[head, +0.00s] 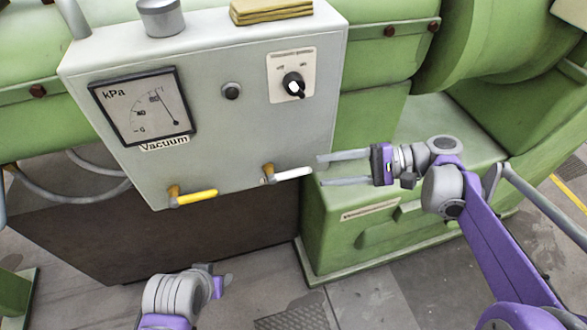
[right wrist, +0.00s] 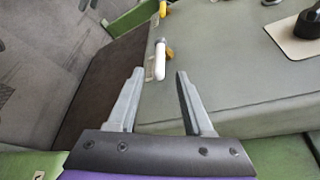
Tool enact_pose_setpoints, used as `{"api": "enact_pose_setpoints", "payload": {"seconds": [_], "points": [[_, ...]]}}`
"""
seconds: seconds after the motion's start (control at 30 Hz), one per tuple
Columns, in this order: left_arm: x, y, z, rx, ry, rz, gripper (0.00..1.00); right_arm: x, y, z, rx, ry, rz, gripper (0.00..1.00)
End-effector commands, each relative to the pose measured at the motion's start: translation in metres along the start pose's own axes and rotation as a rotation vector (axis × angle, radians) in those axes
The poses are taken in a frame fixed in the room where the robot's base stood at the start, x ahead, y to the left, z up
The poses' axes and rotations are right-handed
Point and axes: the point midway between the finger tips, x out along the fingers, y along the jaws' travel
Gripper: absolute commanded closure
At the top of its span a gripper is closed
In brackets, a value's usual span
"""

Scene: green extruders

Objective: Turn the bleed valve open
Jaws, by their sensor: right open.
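Two lever valves stick out below the front of the grey vacuum panel (head: 215,85). One has a yellow handle (head: 197,197), the other a white handle (head: 293,174); both handles lie roughly level, pointing right. No label I can read tells which is the bleed valve. My right gripper (head: 321,170) is open and empty, its fingertips just right of the white handle's end. In the right wrist view, the white handle (right wrist: 160,60) lies ahead, between the lines of the open fingers (right wrist: 160,73). My left gripper (head: 217,285) is low at the bottom; its fingers are unclear.
The panel bears a kPa gauge (head: 143,106), a black rotary knob (head: 294,84) and a dark button (head: 231,91). The green machine body (head: 350,220) stands behind and below my right gripper. The floor in front of the panel is open.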

Motion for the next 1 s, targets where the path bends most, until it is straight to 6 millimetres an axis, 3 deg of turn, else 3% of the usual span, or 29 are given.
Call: {"api": "enact_pose_setpoints", "payload": {"seconds": [0.2,0.4,0.83,1.0], "points": [[0.0,0.0,0.0,0.0,0.0,0.0,0.5,0.045,0.0,0.001,-0.002,-0.003,0.002,0.49],[0.001,0.0,0.0,0.0,0.0,0.0,0.5,0.072,0.001,0.0,-0.001,-0.001,0.002,0.49],[0.001,0.0,0.0,0.0,0.0,0.0,0.5,0.082,0.001,0.0,-0.001,0.002,0.002,0.49],[0.001,0.0,0.0,0.0,0.0,0.0,0.5,0.082,0.001,0.0,-0.001,0.002,0.002,0.8]]}}
